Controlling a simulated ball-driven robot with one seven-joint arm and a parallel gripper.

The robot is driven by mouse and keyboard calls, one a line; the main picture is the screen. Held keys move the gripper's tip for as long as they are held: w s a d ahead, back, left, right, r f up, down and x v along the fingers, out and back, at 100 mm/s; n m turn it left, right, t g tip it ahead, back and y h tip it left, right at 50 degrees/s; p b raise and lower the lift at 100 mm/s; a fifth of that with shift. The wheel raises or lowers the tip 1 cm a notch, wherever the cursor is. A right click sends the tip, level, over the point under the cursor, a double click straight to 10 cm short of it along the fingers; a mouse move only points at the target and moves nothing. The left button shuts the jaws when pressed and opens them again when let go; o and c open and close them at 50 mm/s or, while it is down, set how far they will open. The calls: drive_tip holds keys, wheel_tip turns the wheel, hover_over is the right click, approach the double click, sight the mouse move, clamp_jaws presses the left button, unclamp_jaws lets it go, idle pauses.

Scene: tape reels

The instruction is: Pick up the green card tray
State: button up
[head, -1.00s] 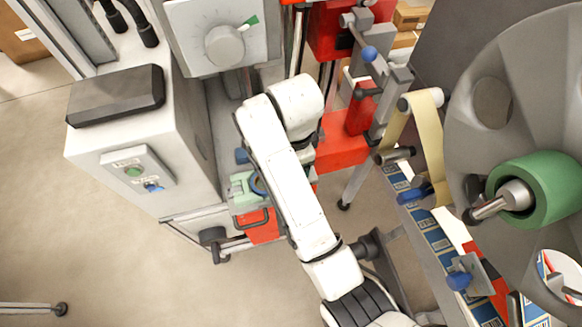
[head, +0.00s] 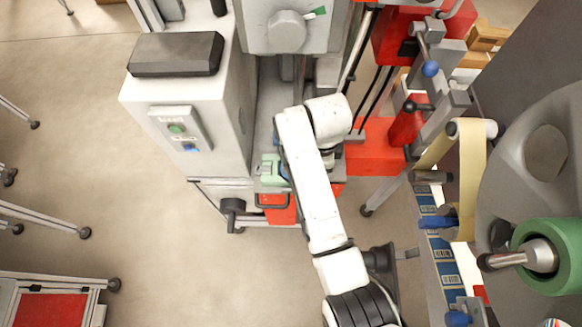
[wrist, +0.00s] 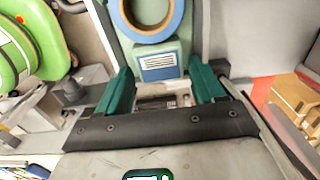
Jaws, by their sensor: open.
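The green card tray (wrist: 159,64) is pale green with a white and blue label on its near end. In the wrist view it lies straight ahead of my gripper (wrist: 162,80), in line with the gap between the two dark green fingers. The gripper is open and nothing is clamped in it. I cannot tell how far the tray is below or beyond the fingertips. A blue tape ring (wrist: 151,20) lies on the tray. In the head view part of the tray (head: 272,168) shows just left of my white arm, which hides the rest and the gripper.
A grey machine cabinet (head: 188,130) stands left of the tray. Red machine parts (head: 375,150) and a large grey reel with a green hub (head: 550,255) are on the right. Open floor (head: 190,255) lies in front, with a red-topped cart (head: 48,308) at lower left.

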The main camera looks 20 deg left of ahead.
drive_tip(key=shift+f, duration=0.75)
drive_tip(key=shift+c, duration=0.3)
drive_tip(key=c, duration=0.9)
